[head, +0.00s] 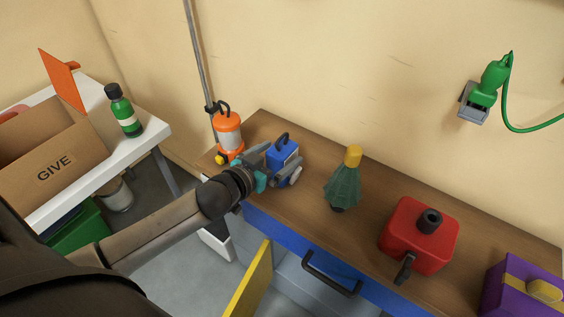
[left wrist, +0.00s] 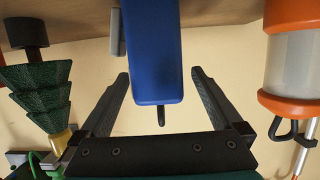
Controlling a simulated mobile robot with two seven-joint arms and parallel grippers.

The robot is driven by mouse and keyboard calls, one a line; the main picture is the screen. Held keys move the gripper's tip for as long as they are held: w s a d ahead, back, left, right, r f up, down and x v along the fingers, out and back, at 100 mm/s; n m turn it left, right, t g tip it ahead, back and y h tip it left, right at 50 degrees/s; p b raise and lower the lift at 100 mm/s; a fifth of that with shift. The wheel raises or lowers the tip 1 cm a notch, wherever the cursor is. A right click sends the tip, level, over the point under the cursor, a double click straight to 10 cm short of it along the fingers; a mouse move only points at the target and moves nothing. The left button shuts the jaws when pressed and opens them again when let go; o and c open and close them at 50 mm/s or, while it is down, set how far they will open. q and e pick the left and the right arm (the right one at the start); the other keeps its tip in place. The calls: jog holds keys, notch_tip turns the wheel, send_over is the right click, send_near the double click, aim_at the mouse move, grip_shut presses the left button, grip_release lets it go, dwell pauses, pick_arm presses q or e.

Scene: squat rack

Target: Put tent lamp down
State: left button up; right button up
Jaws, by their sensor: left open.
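An orange lantern with a clear middle (head: 228,132), which looks like the tent lamp, stands upright at the left end of the wooden bench (head: 305,205). It shows upside down at the right of the left wrist view (left wrist: 294,65). A blue block-like thing with a dark loop on top (head: 284,150) is just right of it on the bench. My left gripper (head: 272,165) is open, close to both. In the left wrist view, the blue thing (left wrist: 153,50) appears between the spread fingers (left wrist: 160,76); I cannot tell whether they touch it. The lantern is outside the fingers.
A green tree-shaped thing (head: 343,183), a red can (head: 418,235) and a purple box (head: 520,292) stand farther right on the bench. A white table (head: 150,132) with a green bottle (head: 123,112) and a cardboard box (head: 55,165) is at left.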

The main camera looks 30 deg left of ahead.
aim_at(289, 149)
pick_arm(q)
jog(key=shift+b+x, duration=0.5)
jog(key=shift+x, duration=1.8)
jog(key=shift+d, duration=0.1)
jog(key=shift+c, duration=0.2)
grip_shut()
